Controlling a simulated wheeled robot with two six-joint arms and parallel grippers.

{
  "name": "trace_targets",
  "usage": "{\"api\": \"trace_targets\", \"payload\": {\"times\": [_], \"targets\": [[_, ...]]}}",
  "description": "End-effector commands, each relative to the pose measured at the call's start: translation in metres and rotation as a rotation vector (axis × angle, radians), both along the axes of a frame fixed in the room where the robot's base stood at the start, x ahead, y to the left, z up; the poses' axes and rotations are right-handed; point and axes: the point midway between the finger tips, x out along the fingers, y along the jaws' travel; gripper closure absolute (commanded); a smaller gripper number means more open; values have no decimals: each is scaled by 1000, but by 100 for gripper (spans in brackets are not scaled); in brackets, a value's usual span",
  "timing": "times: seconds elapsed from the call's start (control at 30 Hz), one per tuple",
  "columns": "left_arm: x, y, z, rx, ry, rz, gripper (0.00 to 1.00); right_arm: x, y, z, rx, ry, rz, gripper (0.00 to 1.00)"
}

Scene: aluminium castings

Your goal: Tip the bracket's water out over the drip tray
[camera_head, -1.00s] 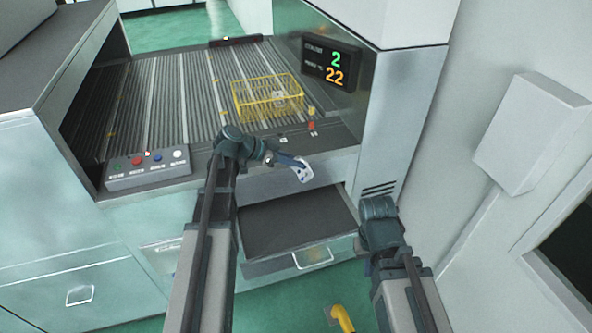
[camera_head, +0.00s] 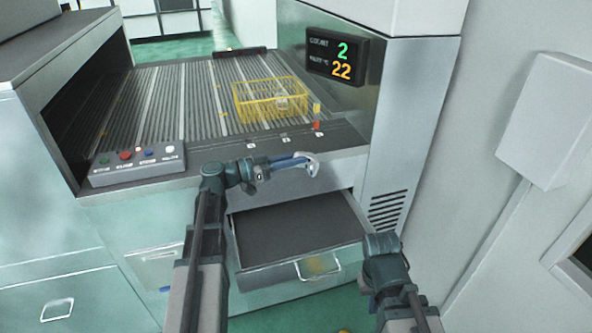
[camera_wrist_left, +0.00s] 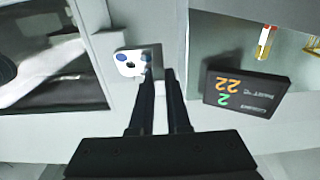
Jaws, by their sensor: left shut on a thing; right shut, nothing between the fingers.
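The bracket (camera_head: 312,163) is a small pale metal casting at the tip of my left gripper (camera_head: 298,161). It is seen nearly edge-on in the head view, above the back of the pulled-out dark tray (camera_head: 285,228). In the left wrist view the bracket (camera_wrist_left: 131,66) shows a pale face with a dark hole and blue spots, at the ends of the two shut fingers (camera_wrist_left: 160,78). Water in it cannot be made out. My right gripper (camera_head: 383,250) is low beside the tray's right end; its fingers are hidden.
A yellow wire basket (camera_head: 270,100) stands on the ribbed conveyor (camera_head: 180,105). A button panel (camera_head: 138,165) is at its front left. A display (camera_head: 336,57) reads 2 and 22. A red and yellow post (camera_head: 317,118) stands at the conveyor's front edge.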

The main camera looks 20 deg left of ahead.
Motion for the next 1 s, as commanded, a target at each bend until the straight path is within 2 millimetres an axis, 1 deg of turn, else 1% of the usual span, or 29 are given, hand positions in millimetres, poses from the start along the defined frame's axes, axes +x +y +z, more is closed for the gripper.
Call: {"api": "trace_targets", "payload": {"times": [0.03,0.1,0.3,0.4,0.57,1.0], "targets": [[0,0,-9,-24,-16,-1,100,0,0,-15,0,0,0,100],[0,0,-9,-57,-39,0,100,0,0,-24,0,0,0,100],[0,1,-8,-135,-91,-1,100,0,0,-44,0,0,0,100],[-1,1,-7,-161,-110,0,100,0,0,-49,0,0,0,100],[-1,1,-5,-184,-124,0,100,0,0,-53,0,0,0,100],[-1,1,-4,-188,-127,0,100,0,0,-53,0,0,0,100]]}}
